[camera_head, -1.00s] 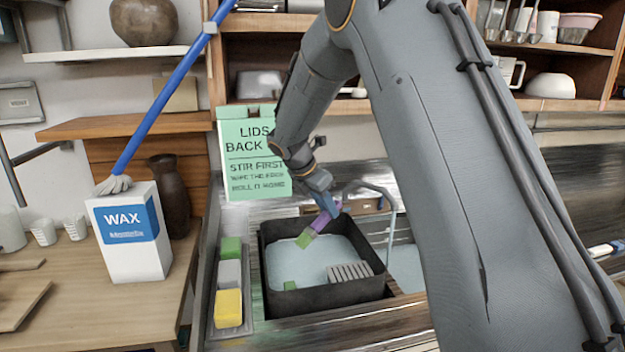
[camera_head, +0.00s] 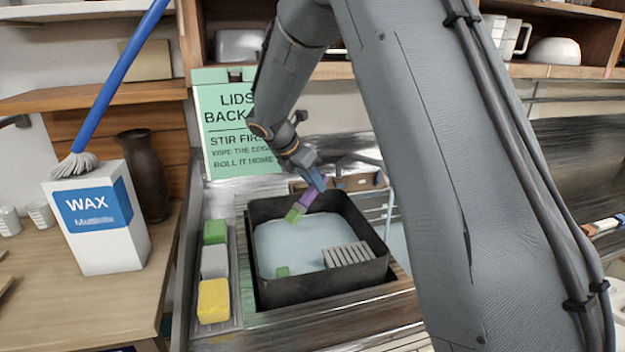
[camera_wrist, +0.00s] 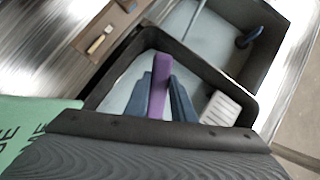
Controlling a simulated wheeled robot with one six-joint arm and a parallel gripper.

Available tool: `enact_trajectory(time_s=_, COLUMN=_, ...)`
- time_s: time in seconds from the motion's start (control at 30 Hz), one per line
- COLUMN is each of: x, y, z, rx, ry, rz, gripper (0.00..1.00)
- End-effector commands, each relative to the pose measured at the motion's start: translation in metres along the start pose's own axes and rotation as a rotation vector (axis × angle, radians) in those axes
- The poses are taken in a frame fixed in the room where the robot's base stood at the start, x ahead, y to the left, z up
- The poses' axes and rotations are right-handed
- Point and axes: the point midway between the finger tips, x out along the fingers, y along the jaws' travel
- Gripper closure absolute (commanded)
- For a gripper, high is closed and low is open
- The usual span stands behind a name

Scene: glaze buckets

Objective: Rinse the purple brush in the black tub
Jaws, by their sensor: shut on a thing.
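The black tub (camera_head: 318,292) sits in the sink counter, holding pale bluish water (camera_head: 300,240). My gripper (camera_head: 315,180) is over the far part of the tub, shut on the purple brush (camera_head: 307,198). The brush tilts down to the left, its green bristle end (camera_head: 294,214) low over the water; I cannot tell whether it touches. In the wrist view the purple handle (camera_wrist: 159,85) lies between the blue fingers of my gripper (camera_wrist: 160,95), above the tub (camera_wrist: 117,68). The bristle end is hidden there.
A green sign (camera_head: 238,130) stands behind. A wax box (camera_head: 98,220) is farther left.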

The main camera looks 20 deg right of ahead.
Motion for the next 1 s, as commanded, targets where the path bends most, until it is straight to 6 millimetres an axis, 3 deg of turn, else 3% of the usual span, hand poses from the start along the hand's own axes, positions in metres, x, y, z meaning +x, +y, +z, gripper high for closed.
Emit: enact_trajectory(time_s=1.0, x=0.092, y=0.001, z=-0.063, rx=-0.002, ry=-0.001, rz=0.0, gripper=1.0)
